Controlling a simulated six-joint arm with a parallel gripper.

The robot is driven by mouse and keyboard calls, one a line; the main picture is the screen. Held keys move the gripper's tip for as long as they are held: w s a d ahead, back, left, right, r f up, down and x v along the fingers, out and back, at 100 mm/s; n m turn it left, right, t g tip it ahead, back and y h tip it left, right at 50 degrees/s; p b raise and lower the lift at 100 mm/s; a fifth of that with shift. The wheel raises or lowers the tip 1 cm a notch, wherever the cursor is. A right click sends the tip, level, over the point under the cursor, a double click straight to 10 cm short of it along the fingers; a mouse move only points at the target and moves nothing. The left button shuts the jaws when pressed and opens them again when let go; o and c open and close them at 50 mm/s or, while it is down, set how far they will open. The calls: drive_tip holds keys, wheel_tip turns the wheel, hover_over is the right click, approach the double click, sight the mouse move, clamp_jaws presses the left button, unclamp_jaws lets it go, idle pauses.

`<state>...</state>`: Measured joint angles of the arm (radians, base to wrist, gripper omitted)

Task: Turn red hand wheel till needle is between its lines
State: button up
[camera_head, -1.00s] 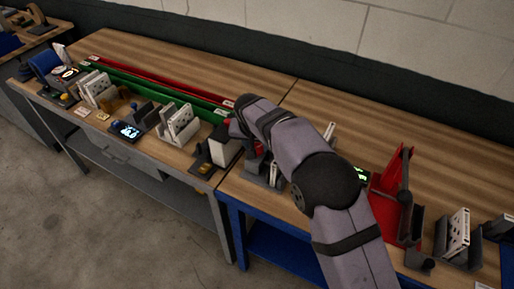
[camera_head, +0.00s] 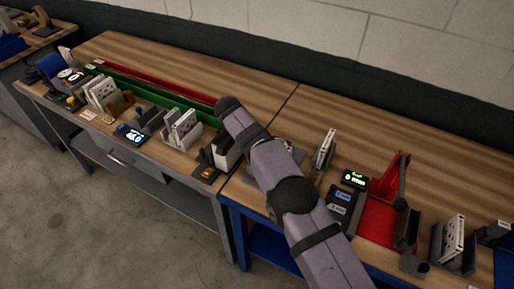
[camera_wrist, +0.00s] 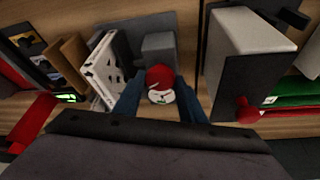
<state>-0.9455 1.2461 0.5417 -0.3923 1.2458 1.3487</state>
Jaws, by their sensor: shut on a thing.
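In the wrist view the red hand wheel (camera_wrist: 160,76) sits between the two dark blue fingers of my gripper (camera_wrist: 158,90), which is shut on it. Just below the red part is a small round white dial face (camera_wrist: 160,98) with dark and green marks. It is too small to read the needle against its lines. In the head view my arm covers the wheel, the dial and my gripper.
In the wrist view a white box (camera_wrist: 252,42) with a dark plate stands close right of my gripper, with a red knob (camera_wrist: 248,110). A white framed filter (camera_wrist: 105,70) stands close left. In the head view a red stand (camera_head: 385,205) is at right; the bench's back is clear.

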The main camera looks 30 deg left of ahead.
drive_tip(key=shift+m+p, duration=0.3)
drive_tip(key=shift+p, duration=0.1)
idle(0.4)
drive_tip(key=o, duration=1)
drive_tip(key=shift+b+v, duration=0.75)
drive_tip(key=shift+v, duration=2.95)
drive_tip(key=shift+w, duration=0.1)
